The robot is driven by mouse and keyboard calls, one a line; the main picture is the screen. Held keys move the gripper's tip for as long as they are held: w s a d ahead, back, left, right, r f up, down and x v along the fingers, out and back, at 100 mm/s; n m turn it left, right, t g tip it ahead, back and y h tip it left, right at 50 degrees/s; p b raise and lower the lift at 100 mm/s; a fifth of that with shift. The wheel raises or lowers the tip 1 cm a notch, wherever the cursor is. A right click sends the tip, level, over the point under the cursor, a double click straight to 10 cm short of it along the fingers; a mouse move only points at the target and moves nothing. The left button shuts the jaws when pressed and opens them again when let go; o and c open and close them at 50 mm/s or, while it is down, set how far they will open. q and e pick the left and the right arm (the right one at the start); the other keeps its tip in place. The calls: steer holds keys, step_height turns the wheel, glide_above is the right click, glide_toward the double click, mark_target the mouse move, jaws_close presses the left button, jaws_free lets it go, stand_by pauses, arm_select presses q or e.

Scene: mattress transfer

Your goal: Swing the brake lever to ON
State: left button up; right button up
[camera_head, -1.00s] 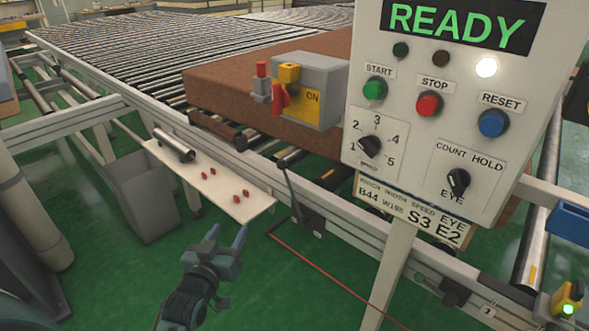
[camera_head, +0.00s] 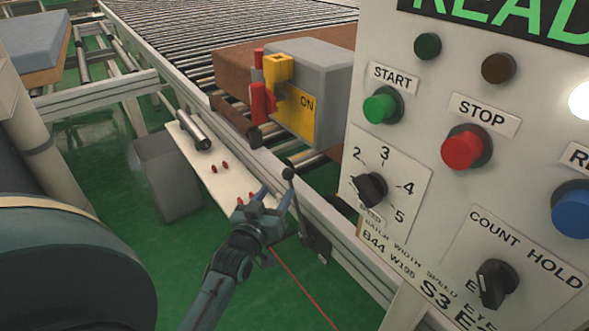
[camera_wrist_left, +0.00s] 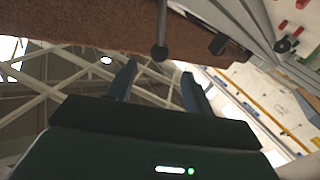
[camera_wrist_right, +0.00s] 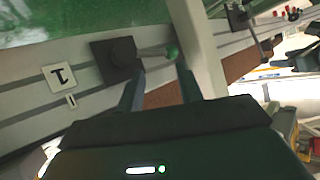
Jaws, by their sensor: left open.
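A dark lever with a ball knob (camera_head: 288,174) stands on a bracket at the conveyor's side rail, tilted a little to the left. My left gripper (camera_head: 275,190) is open beside the knob, its fingers pointing up towards it. In the left wrist view the ball knob (camera_wrist_left: 160,53) is just beyond the gap between the open, empty fingers; contact cannot be told. A grey box (camera_head: 320,80) with a yellow "ON" plate (camera_head: 300,112) and red handle (camera_head: 259,103) sits above the rail.
A control panel (camera_head: 440,185) with buttons and dials fills the right side, close to my left arm. A white shelf (camera_head: 190,150) with a metal cylinder (camera_head: 193,130) and small red pieces lies left of the lever. A grey bin (camera_head: 168,180) stands below it on green floor.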

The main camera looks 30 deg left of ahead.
mark_target(287, 176)
arm_select(q)
steer(key=w, duration=0.3)
steer(key=w+a, duration=0.1)
steer(key=w, duration=0.3)
steer(key=w+a, duration=0.1)
steer(key=w, duration=0.2)
steer(key=shift+w+b, duration=0.3)
steer(key=shift+b, duration=0.05)
steer(key=shift+c, duration=0.5)
jaws_close()
